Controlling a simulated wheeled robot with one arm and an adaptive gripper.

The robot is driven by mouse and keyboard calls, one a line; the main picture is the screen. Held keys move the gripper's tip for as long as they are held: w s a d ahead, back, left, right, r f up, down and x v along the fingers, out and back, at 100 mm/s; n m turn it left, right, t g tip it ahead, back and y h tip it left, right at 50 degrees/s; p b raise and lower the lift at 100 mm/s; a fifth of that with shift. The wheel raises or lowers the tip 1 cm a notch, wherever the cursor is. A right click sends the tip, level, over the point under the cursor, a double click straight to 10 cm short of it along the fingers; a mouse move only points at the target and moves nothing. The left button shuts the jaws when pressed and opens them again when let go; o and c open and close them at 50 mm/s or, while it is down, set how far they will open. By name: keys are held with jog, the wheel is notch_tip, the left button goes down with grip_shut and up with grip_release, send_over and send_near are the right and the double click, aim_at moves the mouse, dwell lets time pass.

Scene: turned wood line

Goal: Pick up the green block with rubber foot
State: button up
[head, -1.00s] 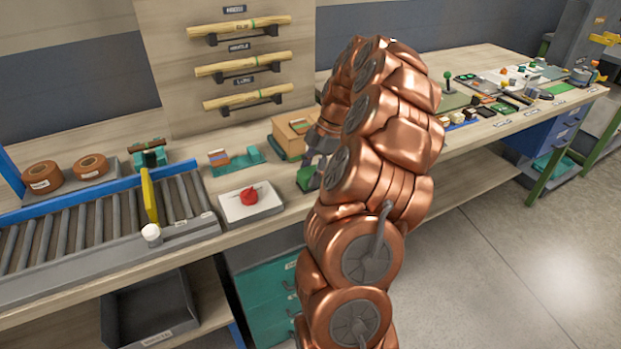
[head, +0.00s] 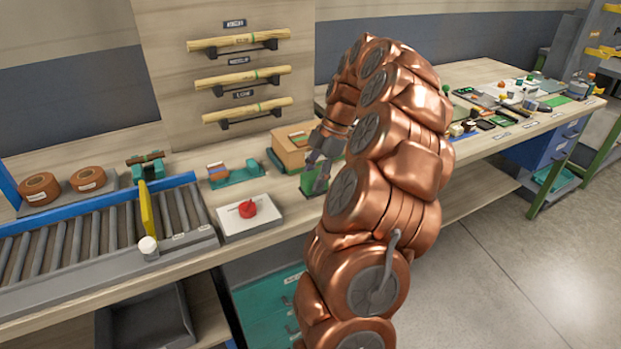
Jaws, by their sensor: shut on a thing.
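The green block (head: 311,184) is at my gripper (head: 319,176), near the front edge of the wooden bench. My gripper points down and its fingers are shut on the block. The block is small in view and partly covered by the fingers and my copper-coloured arm. Its rubber foot cannot be made out. I cannot tell whether its underside touches the bench.
A wooden box (head: 291,157) stands behind my gripper. A teal holder (head: 239,177) and a roller conveyor (head: 100,241) are further left. Small parts crowd the bench at the right.

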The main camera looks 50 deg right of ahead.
jog(key=s+a+r+b, duration=0.1)
jog(key=s+a+b, duration=0.1)
jog(key=s, duration=1.2)
jog(key=shift+a+r+b, duration=0.2)
jog(key=shift+b, duration=0.15)
jog(key=shift+s, duration=0.1)
